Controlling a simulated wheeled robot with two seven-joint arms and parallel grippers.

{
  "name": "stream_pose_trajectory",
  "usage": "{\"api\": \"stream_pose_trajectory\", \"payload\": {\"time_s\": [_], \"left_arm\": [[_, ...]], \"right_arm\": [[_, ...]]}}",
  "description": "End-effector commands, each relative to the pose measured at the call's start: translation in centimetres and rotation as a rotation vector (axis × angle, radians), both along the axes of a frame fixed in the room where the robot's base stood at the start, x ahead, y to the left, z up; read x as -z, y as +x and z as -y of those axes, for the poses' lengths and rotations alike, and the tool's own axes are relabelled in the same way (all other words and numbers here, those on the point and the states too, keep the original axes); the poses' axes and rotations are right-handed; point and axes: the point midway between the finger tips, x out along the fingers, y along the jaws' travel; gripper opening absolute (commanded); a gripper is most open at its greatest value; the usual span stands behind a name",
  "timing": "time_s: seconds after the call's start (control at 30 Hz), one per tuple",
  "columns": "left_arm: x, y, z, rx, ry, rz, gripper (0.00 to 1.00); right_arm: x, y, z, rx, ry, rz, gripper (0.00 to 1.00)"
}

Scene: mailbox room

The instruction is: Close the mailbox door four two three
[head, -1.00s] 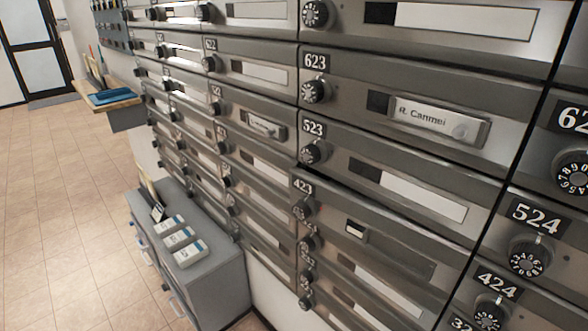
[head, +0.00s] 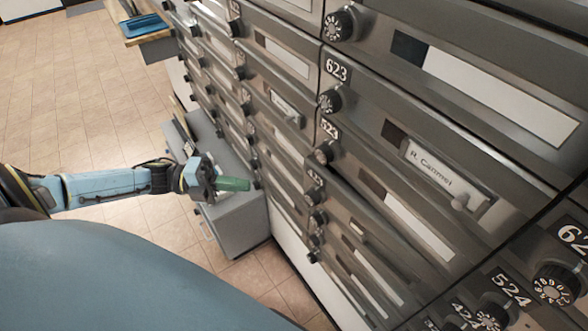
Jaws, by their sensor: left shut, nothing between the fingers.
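The mailbox door labelled 423 (head: 338,213) is in the right half of the head view, below door 523. It has a black dial knob and a small pale slot. It seems to stand out a little from the wall, but how far I cannot tell. My left gripper (head: 234,184), with green fingers, is shut and empty. In the picture it is to the left of door 423, in front of the mailbox column and over the grey cabinet, apart from the door. My right gripper is not in view.
Mailboxes 523 and 623 (head: 372,112) are above, with a name holder reading R. Canmei (head: 440,172). A grey cabinet (head: 238,219) stands on the floor at the wall. A wooden shelf (head: 147,38) holds a blue tray. The tiled floor (head: 70,110) at left is clear.

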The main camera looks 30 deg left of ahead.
Motion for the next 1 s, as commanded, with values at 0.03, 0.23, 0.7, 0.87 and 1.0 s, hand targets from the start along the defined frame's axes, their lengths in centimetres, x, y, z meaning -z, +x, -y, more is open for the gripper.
{"api": "stream_pose_trajectory", "payload": {"time_s": [0.03, 0.23, 0.7, 0.87, 1.0], "left_arm": [[-0.2, 0.4, 0.8, 0.001, -0.005, 0.004, 0.0], [-0.3, 2.4, 4.5, -0.001, -0.007, 0.005, 0.0], [0.0, 7.3, 9.0, -0.003, -0.002, 0.0, 0.0], [0.0, 7.9, 9.1, -0.004, -0.003, -0.001, 0.0], [0.0, 8.0, 9.2, -0.004, -0.003, -0.001, 0.0]], "right_arm": [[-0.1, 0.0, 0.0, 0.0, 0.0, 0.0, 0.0], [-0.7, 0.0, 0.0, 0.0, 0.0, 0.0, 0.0], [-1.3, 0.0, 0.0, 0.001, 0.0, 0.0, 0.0], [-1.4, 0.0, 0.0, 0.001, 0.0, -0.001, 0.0], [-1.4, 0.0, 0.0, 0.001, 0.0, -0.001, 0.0]]}}
